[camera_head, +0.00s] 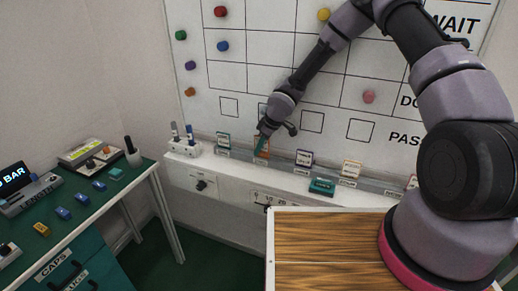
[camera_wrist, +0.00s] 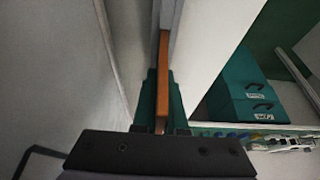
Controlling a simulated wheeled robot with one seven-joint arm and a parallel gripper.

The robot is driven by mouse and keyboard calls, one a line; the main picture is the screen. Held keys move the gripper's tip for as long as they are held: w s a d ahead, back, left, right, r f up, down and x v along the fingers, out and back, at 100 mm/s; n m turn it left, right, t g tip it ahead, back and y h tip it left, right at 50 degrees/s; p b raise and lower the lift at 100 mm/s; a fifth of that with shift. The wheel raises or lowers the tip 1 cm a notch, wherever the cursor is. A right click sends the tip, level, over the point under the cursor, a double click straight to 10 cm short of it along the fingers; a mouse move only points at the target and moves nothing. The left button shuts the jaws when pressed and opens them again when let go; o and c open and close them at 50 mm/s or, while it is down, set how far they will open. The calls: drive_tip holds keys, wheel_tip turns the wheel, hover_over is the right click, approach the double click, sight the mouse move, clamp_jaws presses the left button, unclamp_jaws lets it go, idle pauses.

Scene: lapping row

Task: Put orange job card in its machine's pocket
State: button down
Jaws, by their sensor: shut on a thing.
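The orange job card (camera_head: 261,148) stands near upright at the row of card pockets along the foot of the whiteboard. It also shows edge-on as an orange strip (camera_wrist: 163,70) in the wrist view. My gripper (camera_head: 262,141) is shut on the card, with its green fingers (camera_wrist: 163,98) on either side of it. The pocket row (camera_head: 285,167) runs along the ledge below the board. Whether the card's lower edge is inside a pocket is hidden from me.
A teal block (camera_head: 322,186) lies on the ledge. A marker holder (camera_head: 183,146) is at left. A green bench (camera_head: 75,215) and a wooden top (camera_head: 325,250) flank the floor.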

drive_tip(key=shift+f, duration=0.1)
drive_tip(key=shift+f, duration=0.35)
drive_tip(key=shift+f, duration=0.1)
drive_tip(key=c, duration=1)
unclamp_jaws()
drive_tip(key=shift+s+f, duration=0.15)
drive_tip(key=shift+s, duration=0.15)
drive_tip(key=shift+r, duration=0.4)
drive_tip(key=v, duration=1.2)
drive_tip(key=shift+w+r, duration=0.3)
drive_tip(key=shift+r, duration=0.05)
